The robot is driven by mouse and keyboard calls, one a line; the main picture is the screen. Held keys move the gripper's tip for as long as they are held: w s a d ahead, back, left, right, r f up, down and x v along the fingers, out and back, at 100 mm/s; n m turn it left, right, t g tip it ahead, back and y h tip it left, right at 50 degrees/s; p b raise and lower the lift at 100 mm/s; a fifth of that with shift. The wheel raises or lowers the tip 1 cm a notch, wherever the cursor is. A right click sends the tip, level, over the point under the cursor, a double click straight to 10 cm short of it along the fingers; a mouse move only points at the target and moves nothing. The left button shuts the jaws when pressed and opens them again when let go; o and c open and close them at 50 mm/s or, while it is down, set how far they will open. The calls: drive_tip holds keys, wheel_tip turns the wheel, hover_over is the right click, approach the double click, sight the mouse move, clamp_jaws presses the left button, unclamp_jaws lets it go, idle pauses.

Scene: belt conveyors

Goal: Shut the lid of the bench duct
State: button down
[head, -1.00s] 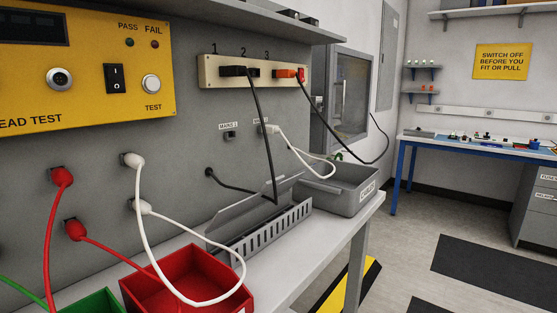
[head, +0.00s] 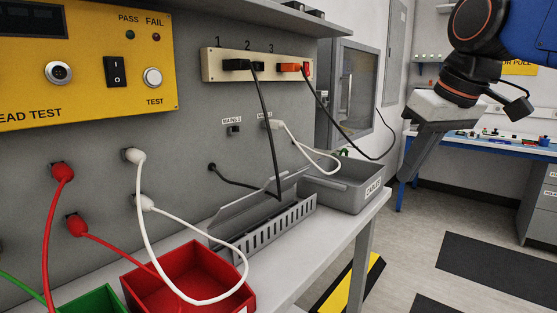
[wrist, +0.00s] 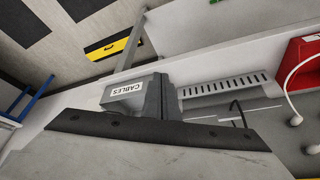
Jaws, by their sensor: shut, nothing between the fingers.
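The bench duct (head: 288,220) is a grey slotted trough on the bench against the panel. Its lid (head: 240,212) stands open, tilted up along the back. A black cable (head: 267,130) runs from the socket strip down to the duct, and a part runs on to the panel at left; how it lies inside is hard to tell. The duct's slotted wall also shows in the wrist view (wrist: 225,87). My gripper (head: 406,176) is shut and empty, held up to the right of the duct and apart from it, pointing down-left.
A grey bin labelled CABLES (head: 352,187) stands just right of the duct. A red bin (head: 190,282) stands at its near-left end, with a white cable (head: 140,230) looping over it. A shelf (head: 230,18) overhangs the panel. The floor at right is open.

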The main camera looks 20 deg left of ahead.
drive_tip(key=a+r+n+g+y, duration=0.1)
drive_tip(key=a+r+n, duration=0.15)
drive_tip(key=a, duration=0.45)
drive_tip(key=a+r+n, duration=0.1)
drive_tip(key=a+r, duration=0.3)
drive_tip(key=a, duration=0.2)
wheel_tip(320, 180, up, 5)
drive_tip(key=n+g, duration=0.1)
drive_tip(key=n, duration=0.2)
hover_over(276, 176)
drive_tip(key=shift+m, duration=0.25)
drive_tip(key=f, duration=0.7)
drive_tip(key=w+a+f, duration=0.1)
drive_tip(key=f, duration=0.3)
drive_tip(key=shift+w+a, duration=0.1)
drive_tip(key=shift+d+f, duration=0.45)
drive_tip(key=shift+d+y, duration=0.1)
drive_tip(key=shift+y, duration=0.2)
drive_tip(key=shift+s+d+f+t+y, duration=0.2)
drive_tip(key=shift+s+d+f+y, duration=0.35)
drive_tip(key=shift+d+f, duration=0.85)
drive_tip(key=shift+s+d+f+t+y, duration=0.2)
drive_tip(key=shift+d+f+y, duration=0.65)
drive_tip(key=shift+f, duration=1)
drive_tip(key=shift+s+d+f+t+y, duration=0.2)
drive_tip(key=shift+s+d+f+y, duration=0.3)
drive_tip(key=shift+d+f, duration=0.9)
